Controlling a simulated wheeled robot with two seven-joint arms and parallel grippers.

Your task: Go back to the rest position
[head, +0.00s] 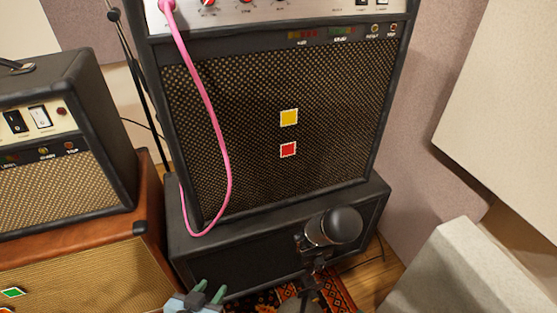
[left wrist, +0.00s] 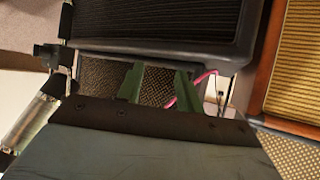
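My left gripper (head: 209,291) shows at the bottom edge of the head view, low in front of the black lower cabinet. Its two green fingers stand apart with nothing between them. In the left wrist view my left gripper (left wrist: 158,82) also shows its fingers apart and empty, with dark grille cloth and a bit of pink cable seen beyond them. My right gripper is in neither view.
A large black amp (head: 270,125) stands on a black cabinet (head: 250,255), a pink cable (head: 215,120) hanging down its front. A dark microphone (head: 340,226) stands before the cabinet. A smaller amp (head: 60,185) is at left. Pale panels (head: 505,90) are at right.

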